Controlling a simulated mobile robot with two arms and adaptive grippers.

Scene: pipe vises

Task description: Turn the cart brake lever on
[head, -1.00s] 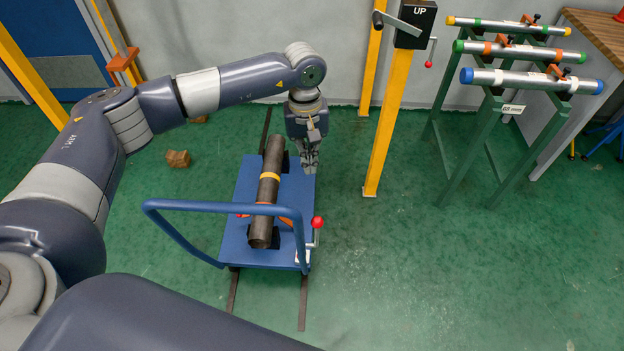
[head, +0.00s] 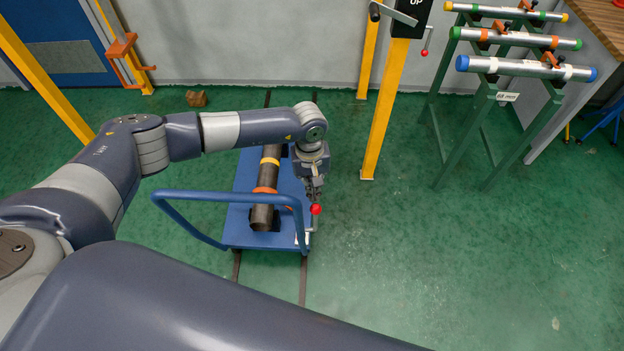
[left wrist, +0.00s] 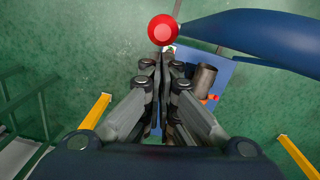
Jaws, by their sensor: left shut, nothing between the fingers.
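The brake lever has a red ball knob (head: 316,209) on a grey stem at the right front corner of the blue cart (head: 240,232). The knob also shows large in the left wrist view (left wrist: 162,30), just beyond my fingertips. My left gripper (head: 314,198) is shut and empty, right behind the knob in the head view. In the left wrist view its closed fingers (left wrist: 160,56) point at the knob; I cannot tell whether they touch it. The lever's base is small and partly hidden by the cart handle. My right gripper is not in view.
The cart's blue handle (head: 180,212) arches close to the lever. A dark pipe (head: 264,200) lies on the cart. A yellow post (head: 383,120) with a crank stands to the right. A green rack (head: 480,110) holds pipes farther right. The floor right of the cart is clear.

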